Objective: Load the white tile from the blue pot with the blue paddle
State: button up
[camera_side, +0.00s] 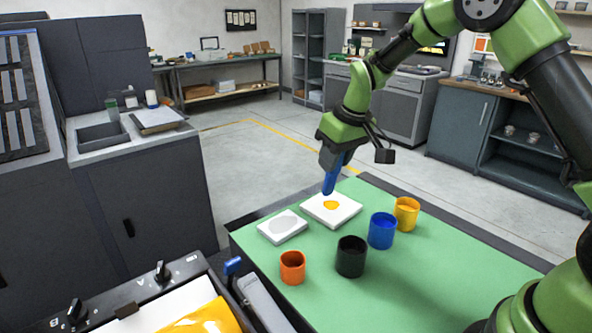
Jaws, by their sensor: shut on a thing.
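My gripper (335,160) is shut on the blue paddle (331,181), which points down. Its lower end is at or just above the back of a white tile (347,210) with a yellow-orange patch; I cannot tell whether they touch. A second, smaller white tile (266,229) with a pale grey round patch lies to the left and nearer. The blue pot (382,233) stands upright on the green mat (420,275), to the right of the tiles. Its inside looks blue.
A yellow pot (407,216) stands behind and right of the blue pot. A black pot (351,259) and an orange pot (292,269) stand nearer. A blue-ended tool (233,266) is at the mat's left edge. The mat's front right is clear.

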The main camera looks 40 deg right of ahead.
jog(key=s+d+r+g, duration=0.2)
jog(key=s+d, duration=0.5)
jog(key=s, duration=0.2)
notch_tip(320, 180, down, 9)
jog(key=shift+a+h, duration=0.15)
jog(key=shift+h, duration=0.15)
jog(key=shift+w+r, duration=0.1)
jog(key=shift+w, duration=0.05)
notch_tip(320, 180, up, 8)
jog(key=shift+f, duration=0.25)
dwell(0.5)
dwell(0.7)
jog(key=w+d+f+t+y, duration=0.2)
jog(key=w+t, duration=0.1)
jog(key=w, duration=0.9)
jog(key=s+x, duration=0.1)
jog(key=x, duration=0.5)
jog(key=shift+f, duration=0.3)
